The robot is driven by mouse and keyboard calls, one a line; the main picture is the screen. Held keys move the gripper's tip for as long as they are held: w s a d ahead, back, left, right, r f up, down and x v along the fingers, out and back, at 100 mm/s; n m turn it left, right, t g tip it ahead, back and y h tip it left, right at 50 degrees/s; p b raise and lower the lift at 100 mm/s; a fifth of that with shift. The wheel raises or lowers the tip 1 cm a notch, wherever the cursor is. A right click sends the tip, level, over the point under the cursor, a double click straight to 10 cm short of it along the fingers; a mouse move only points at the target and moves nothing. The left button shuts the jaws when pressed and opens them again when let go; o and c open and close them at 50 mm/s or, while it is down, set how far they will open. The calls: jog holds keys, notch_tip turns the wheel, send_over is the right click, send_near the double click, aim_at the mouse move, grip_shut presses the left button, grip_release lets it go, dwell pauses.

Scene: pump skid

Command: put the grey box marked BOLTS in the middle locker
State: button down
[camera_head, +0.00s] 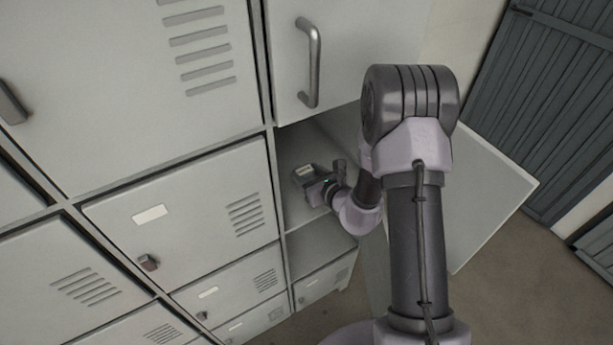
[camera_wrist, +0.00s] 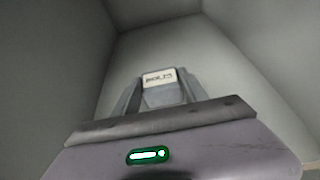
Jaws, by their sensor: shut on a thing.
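The grey box (camera_head: 304,171) with a pale label is inside an open locker (camera_head: 308,207) in the right-hand column, below a shut upper door. My gripper (camera_head: 322,185) reaches into this locker and is shut on the box. In the wrist view the grey box (camera_wrist: 163,97) shows between the fingers of my gripper (camera_wrist: 160,86), its white label facing the camera; the lettering is too small to read surely. Locker walls surround it. The box's underside is hidden, so I cannot tell whether it touches the locker floor.
The open locker door (camera_head: 490,205) stands out to the right, behind my arm. The upper door (camera_head: 345,50) with a bar handle is shut. More shut locker doors (camera_head: 185,205) fill the left. Bare floor (camera_head: 500,285) shows at lower right.

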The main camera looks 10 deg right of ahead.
jog(key=shift+r, duration=0.1)
jog(key=c, duration=0.6)
grip_release()
jog(key=p+v, duration=0.2)
jog(key=v, duration=1)
jog(key=shift+p, duration=0.3)
